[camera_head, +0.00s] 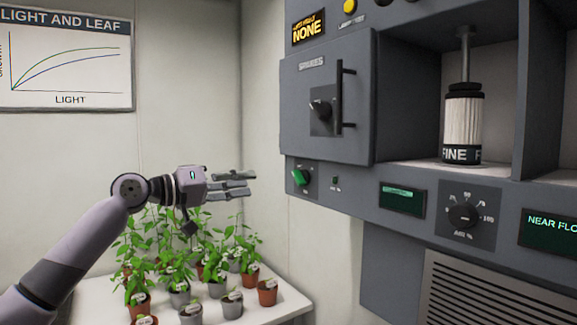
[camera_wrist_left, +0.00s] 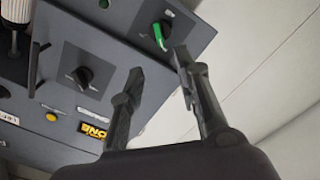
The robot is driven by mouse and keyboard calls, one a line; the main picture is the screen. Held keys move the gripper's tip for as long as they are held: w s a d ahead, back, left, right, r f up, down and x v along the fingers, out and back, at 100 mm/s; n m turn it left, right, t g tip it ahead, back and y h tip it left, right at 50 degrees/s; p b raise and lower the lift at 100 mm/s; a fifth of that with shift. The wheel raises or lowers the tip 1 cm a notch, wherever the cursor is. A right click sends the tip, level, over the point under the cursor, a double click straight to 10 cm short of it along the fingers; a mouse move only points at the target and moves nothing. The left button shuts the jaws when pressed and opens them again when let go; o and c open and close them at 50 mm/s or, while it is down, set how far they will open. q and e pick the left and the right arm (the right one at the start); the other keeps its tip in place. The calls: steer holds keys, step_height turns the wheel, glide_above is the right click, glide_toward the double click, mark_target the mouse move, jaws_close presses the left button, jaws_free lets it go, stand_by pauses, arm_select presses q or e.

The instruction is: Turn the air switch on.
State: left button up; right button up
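A green rotary switch (camera_head: 301,177) sits on the grey cabinet's lower front panel, under the left door; its label is too small to read, so I cannot tell for sure that it is the air switch. It also shows in the left wrist view (camera_wrist_left: 159,36), just beyond my fingertips, with its green handle tilted. My left gripper (camera_head: 254,183) is open and empty, to the left of the green switch and apart from it. Its two spread fingers also show in the left wrist view (camera_wrist_left: 160,62). My right gripper is not in view.
A black dial marked AIR % (camera_head: 465,215) is further right on the panel. The closed SPORES door (camera_head: 300,85) has a black knob and a bar handle that stands out. Potted plants (camera_head: 190,270) crowd a white table (camera_head: 95,300) below my left arm.

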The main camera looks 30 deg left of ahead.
mark_target(294, 177)
arm_select(q)
steer(key=p+x, duration=0.3)
steer(key=x, duration=0.2)
steer(key=p+x, duration=0.4)
steer(key=x, duration=0.2)
steer(key=shift+w+d+r, duration=0.1)
steer(key=shift+w+r, duration=0.15)
steer(key=shift+w+d+f+p, duration=0.25)
steer(key=shift+w+p, duration=0.15)
steer(key=shift+w, duration=0.2)
steer(key=shift+c, duration=0.2)
jaws_close()
